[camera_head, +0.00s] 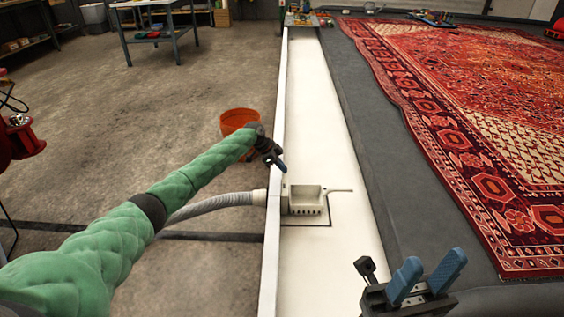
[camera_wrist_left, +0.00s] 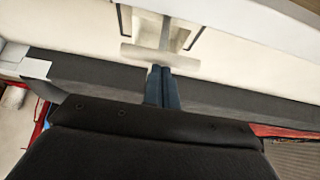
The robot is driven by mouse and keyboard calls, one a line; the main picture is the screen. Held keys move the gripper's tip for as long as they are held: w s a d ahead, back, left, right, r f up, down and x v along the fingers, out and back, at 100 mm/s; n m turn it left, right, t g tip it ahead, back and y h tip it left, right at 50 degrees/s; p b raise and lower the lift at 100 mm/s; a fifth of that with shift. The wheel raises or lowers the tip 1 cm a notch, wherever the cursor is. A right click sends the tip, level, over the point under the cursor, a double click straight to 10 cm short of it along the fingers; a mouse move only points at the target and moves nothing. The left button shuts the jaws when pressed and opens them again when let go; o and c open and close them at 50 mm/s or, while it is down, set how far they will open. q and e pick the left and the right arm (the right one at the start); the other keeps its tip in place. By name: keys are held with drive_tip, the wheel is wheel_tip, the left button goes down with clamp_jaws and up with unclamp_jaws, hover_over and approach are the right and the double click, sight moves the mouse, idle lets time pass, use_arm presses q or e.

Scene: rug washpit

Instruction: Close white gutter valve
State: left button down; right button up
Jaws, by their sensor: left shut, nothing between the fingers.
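The white valve box (camera_head: 305,200) sits in the white gutter (camera_head: 318,110), with a pale hose joined at its left. A thin pale lever (camera_head: 340,190) sticks out to its right. My left gripper (camera_head: 280,166) is at the gutter's left wall, above and beyond the box in the head view. Its blue fingers (camera_wrist_left: 162,72) are shut and empty. In the left wrist view, a pale T-shaped handle (camera_wrist_left: 150,56) appears just beyond the fingertips; I cannot tell whether they touch. My right gripper (camera_head: 427,275) is open and empty at the lower right, its blue fingers apart.
An orange bucket (camera_head: 238,120) stands on the floor left of the gutter. A grey hose (camera_head: 210,204) runs to the gutter wall behind my left arm. A red patterned rug (camera_head: 470,110) lies at the right. A table (camera_head: 160,32) stands at the back left.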

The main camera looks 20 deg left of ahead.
use_arm(q)
wheel_tip(320, 180, down, 2)
drive_tip(key=shift+f, duration=0.1)
drive_tip(key=shift+s+f, duration=0.1)
drive_tip(key=shift+f, duration=0.1)
